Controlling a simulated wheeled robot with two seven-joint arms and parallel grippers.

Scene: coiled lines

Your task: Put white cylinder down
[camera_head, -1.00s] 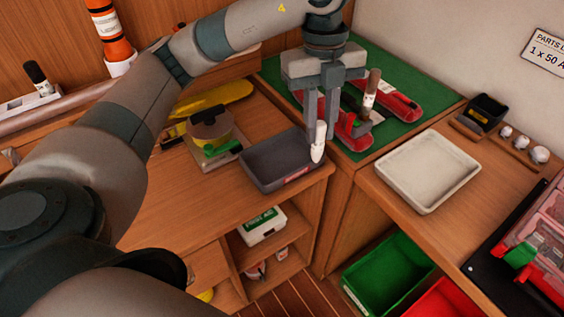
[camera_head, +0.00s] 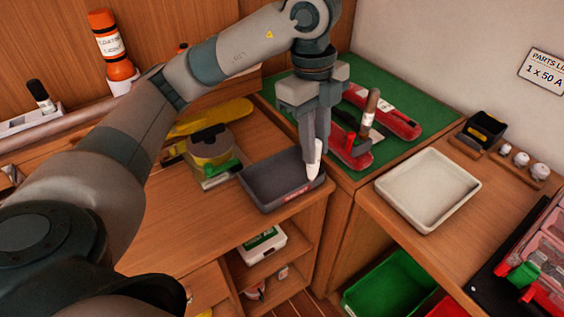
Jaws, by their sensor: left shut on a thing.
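The white cylinder (camera_head: 315,162) is a slim white piece with a tapered lower end, held roughly upright. My left gripper (camera_head: 315,142) is shut on it, its fingers pointing down. The cylinder is over the right side of a dark grey tray (camera_head: 262,190) with a red label on its front. I cannot tell whether its lower end touches the tray. My right gripper is not in view.
A green mat (camera_head: 405,92) with red tools (camera_head: 385,115) lies behind and right of the gripper. A cream tray (camera_head: 428,190) stands empty on the right bench. A tape roll on a stand (camera_head: 212,150) is left of the dark tray.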

